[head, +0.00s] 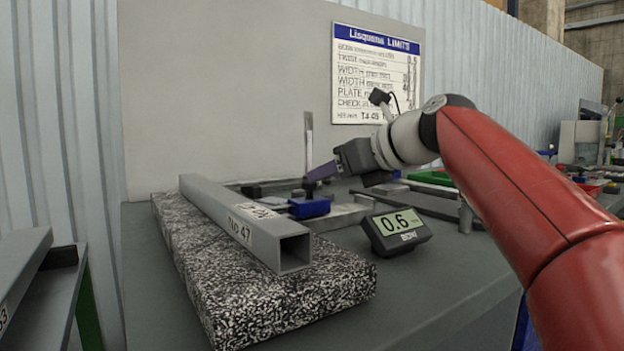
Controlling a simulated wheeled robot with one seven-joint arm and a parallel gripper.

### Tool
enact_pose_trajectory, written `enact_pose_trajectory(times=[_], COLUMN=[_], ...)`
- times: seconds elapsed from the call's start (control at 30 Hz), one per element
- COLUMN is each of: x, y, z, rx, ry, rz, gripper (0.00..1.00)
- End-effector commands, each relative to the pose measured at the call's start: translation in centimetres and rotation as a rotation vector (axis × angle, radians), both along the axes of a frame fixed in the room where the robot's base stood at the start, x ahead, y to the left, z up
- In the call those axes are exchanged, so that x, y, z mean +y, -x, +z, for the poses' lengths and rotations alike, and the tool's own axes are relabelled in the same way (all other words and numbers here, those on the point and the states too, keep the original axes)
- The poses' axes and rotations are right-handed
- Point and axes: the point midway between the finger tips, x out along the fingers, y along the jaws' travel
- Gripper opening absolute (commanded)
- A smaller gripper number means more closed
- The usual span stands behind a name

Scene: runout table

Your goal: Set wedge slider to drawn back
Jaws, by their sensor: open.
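A small blue block (309,207) sits behind the grey square tube, beside a grey metal bar (345,216). It appears to be the wedge slider, but I cannot tell for certain. The tube hides part of this area, and I cannot tell the slider's setting. My gripper (309,178) comes in from the right above the blue block, its purple-blue fingers pointing left and slightly down. The jaws are open, seen nearly edge-on. I cannot tell whether they touch anything.
A grey square tube (235,222) lies on a speckled slab (285,297) in front of the block. A display reading 0.6 (397,231) stands to the right. A thin upright strip (308,140) rises behind. The table's front right (440,275) is clear.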

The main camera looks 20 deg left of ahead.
Motion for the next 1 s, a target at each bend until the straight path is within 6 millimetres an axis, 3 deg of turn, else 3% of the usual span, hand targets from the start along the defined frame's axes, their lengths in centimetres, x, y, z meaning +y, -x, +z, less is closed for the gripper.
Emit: enact_pose_trajectory(times=[0.1,0.3,0.63,1.0], x=[1.8,3.4,3.6,3.6], y=[-0.8,-1.7,-1.8,-1.8], z=[-0.9,-1.6,-1.7,-1.7], rx=[0.0,0.001,0.0,0.0], ry=[0.0,0.0,0.0,0.0], rz=[0.003,0.002,0.0,0.0], gripper=[0.48,0.48,0.47,0.0])
